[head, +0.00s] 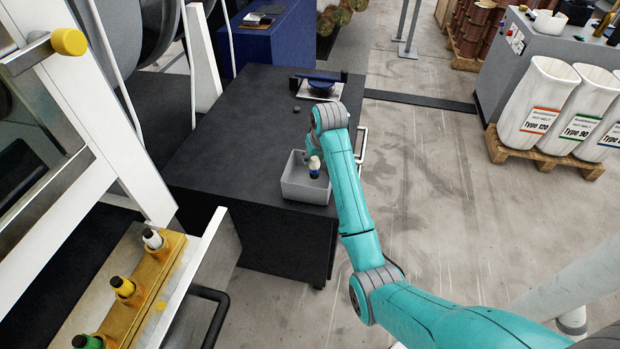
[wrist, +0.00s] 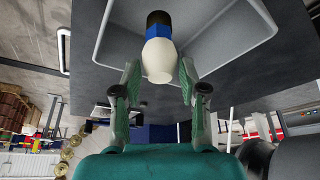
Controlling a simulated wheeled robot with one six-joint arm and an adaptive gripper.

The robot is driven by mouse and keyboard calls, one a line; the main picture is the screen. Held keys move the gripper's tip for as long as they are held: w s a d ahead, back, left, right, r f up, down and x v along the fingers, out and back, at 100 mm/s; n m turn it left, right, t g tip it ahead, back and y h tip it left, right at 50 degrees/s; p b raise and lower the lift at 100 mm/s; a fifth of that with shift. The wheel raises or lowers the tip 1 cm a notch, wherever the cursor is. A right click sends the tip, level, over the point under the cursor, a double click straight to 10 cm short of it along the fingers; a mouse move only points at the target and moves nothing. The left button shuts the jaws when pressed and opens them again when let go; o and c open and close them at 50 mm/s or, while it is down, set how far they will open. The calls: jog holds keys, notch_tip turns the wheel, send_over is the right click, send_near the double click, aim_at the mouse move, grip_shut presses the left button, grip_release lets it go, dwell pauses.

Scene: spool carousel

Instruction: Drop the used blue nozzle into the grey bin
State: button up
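The used nozzle, white with a blue band and a black tip (head: 314,167), is upright with its black end down. It hangs over the grey bin (head: 291,185), an open box on the dark cabinet top. In the wrist view the nozzle's white end (wrist: 158,62) sits between the two fingertips of my gripper (wrist: 159,75), which is shut on it. The bin's grey wall (wrist: 245,45) fills the area behind the nozzle. In the head view my gripper (head: 312,157) is partly hidden by my arm.
The dark cabinet (head: 235,125) has clear top left of the bin. A small dark disc (head: 296,109) and a scale-like device (head: 320,88) stand farther back. A yellow rack (head: 148,285) at lower left holds white, yellow and green-topped nozzles.

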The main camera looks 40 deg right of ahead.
jog(key=shift+o, duration=0.7)
jog(key=d+v, duration=0.1)
jog(key=v, duration=0.6)
jog(key=shift+a+r, duration=0.25)
jog(key=shift+a, duration=0.25)
jog(key=shift+s, duration=0.1)
